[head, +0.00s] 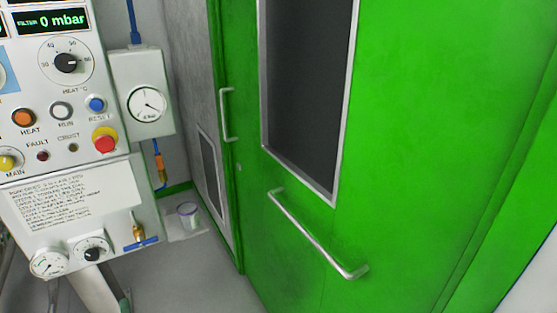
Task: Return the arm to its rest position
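I cannot make out the fingers of my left gripper clearly in the head view. A few dark and grey parts show at the lower left edge, under the control panel, but I cannot tell whether any of them is my arm. My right arm and gripper do not show. I see nothing held.
A white control panel (80,105) with knobs, buttons and gauges stands close at the left. A boxed pressure gauge (148,105) hangs beside it. A green door (430,130) with a long bar handle (315,238) fills the right. A small tub (188,215) stands low behind.

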